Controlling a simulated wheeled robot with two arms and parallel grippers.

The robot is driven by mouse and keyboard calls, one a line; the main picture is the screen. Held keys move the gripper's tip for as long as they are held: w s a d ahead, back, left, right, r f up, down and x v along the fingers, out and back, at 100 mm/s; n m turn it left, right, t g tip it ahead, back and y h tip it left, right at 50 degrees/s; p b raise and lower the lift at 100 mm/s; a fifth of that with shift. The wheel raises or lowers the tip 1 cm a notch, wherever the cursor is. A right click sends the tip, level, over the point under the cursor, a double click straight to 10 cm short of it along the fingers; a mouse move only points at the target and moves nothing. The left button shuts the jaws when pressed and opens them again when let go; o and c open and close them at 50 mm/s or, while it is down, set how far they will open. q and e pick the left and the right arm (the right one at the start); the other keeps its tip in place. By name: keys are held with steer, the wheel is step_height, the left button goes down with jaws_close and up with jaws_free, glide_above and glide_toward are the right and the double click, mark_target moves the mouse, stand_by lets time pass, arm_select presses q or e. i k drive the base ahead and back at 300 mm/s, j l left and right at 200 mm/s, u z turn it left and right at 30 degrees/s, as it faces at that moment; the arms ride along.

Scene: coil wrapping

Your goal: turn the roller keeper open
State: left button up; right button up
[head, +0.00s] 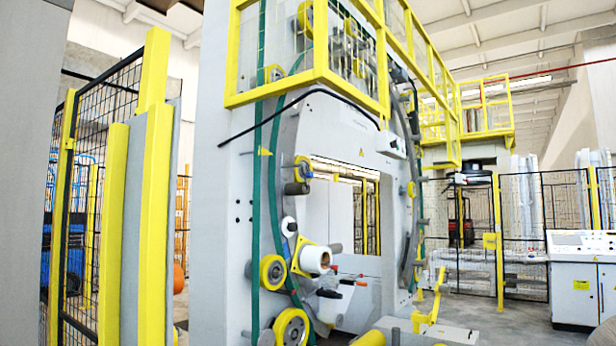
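The coil wrapping machine (233,200) stands ahead with a large ring (290,135) around its opening. A white film roll (315,260) sits on the lower left part of the ring, against a yellow plate. Small levers with orange and black ends (352,282) stick out just below and right of the roll. I cannot tell which small part is the roller keeper, or whether it is open or closed. Neither of my grippers shows in the head view.
Yellow wheels (291,328) carry a green belt beside the ring. A yellow post and mesh fence (155,220) stands close on the left. A roller (400,335) lies low in front. Grey floor (510,325) is clear toward the white control cabinet (583,290) at right.

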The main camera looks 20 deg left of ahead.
mark_target(307, 175)
steer(key=i+u, duration=0.1)
steer(key=u, duration=0.55)
steer(key=i+l+u, duration=0.45)
steer(key=l+u, duration=0.25)
steer(key=i+l+u, duration=0.15)
steer(key=u, duration=0.2)
steer(key=l, duration=0.1)
